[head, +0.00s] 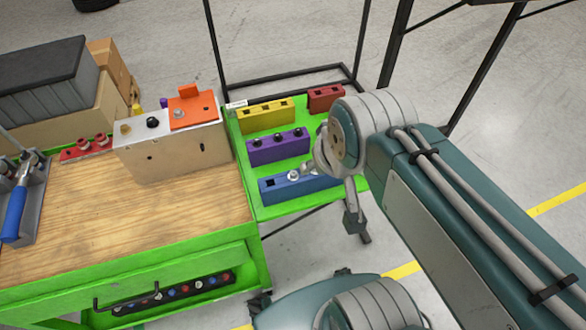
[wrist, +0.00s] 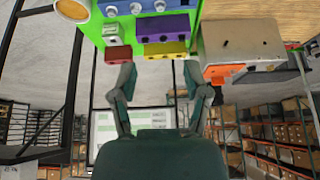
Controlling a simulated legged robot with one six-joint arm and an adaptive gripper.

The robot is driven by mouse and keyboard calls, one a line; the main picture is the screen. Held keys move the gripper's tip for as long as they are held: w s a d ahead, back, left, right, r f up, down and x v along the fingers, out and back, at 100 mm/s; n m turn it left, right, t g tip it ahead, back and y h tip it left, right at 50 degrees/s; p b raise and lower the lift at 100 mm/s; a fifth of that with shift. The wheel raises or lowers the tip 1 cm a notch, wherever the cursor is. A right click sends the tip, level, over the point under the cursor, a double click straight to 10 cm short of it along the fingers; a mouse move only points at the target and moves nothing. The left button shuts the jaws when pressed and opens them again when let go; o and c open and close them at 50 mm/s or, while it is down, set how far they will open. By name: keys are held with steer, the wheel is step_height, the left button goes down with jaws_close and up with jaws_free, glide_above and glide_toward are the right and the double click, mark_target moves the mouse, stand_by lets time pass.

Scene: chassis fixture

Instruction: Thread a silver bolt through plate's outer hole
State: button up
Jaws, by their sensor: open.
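Silver bolts stand in a blue block (head: 272,190) on the green side shelf. One bolt (head: 293,175) shows in the head view; several more show at the top of the wrist view (wrist: 135,7). The orange plate (head: 190,112) with a raised tab lies on the right part of a metal box's top. It also shows in the wrist view (wrist: 222,72). Its outer hole is too small to make out clearly. My gripper (wrist: 157,78) is open and empty, its two fingers spread apart. In the head view it hangs by the blue block, partly hidden by my arm.
The metal box (head: 180,152) stands on the wooden bench top (head: 120,215) and carries a black and a gold fastener. Purple (head: 278,147), yellow (head: 265,115) and red (head: 325,97) blocks stand on the green shelf. A blue-handled clamp (head: 15,210) stands at left.

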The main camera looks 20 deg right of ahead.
steer(key=w+f+m+g, duration=0.3)
steer(key=w+f+m, duration=0.1)
steer(key=w+m, duration=0.45)
steer(key=m+g, duration=0.3)
steer(key=m, duration=0.6)
glide_above(294, 173)
step_height(294, 173, down, 8)
steer(key=shift+w+a+f, duration=0.1)
steer(key=shift+w+f, duration=0.05)
steer(key=shift+f, duration=2.75)
steer(key=shift+f, duration=0.1)
steer(key=shift+f, duration=2.25)
steer(key=shift+r, duration=0.25)
jaws_close()
